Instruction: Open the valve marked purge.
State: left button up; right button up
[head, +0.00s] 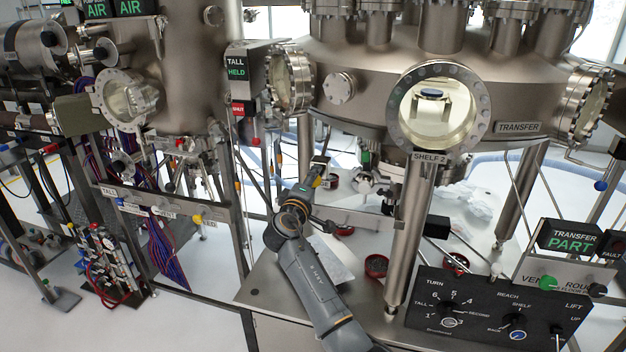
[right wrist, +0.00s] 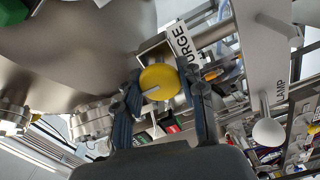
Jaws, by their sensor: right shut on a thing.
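In the right wrist view a round yellow knob (right wrist: 160,76) with a pale pointer line sits beside a white label (right wrist: 181,40) reading "URGE", its first letter cut off. My right gripper (right wrist: 164,88) is shut on this knob, one dark finger on each side. In the head view my right arm reaches up from the bottom middle, and its gripper (head: 319,168) is under the big chamber. The knob cannot be made out clearly there. My left gripper is not in view.
A white knob (right wrist: 268,132) marked "LAMP" is to the right in the wrist view. In the head view a steel leg (head: 408,240) stands right of my arm, and a black control panel (head: 480,315) is at lower right. Small red-rimmed dishes (head: 376,266) lie on the table.

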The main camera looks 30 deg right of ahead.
jog(key=shift+r, duration=0.25)
jog(key=o, duration=0.9)
jog(key=shift+o, duration=1.4)
jog(key=shift+w+f, duration=0.1)
jog(key=shift+f, duration=0.1)
jog(key=shift+a, duration=0.1)
jog(key=v, duration=1.1)
jog(key=shift+s+a, duration=0.2)
jog(key=shift+s, duration=0.15)
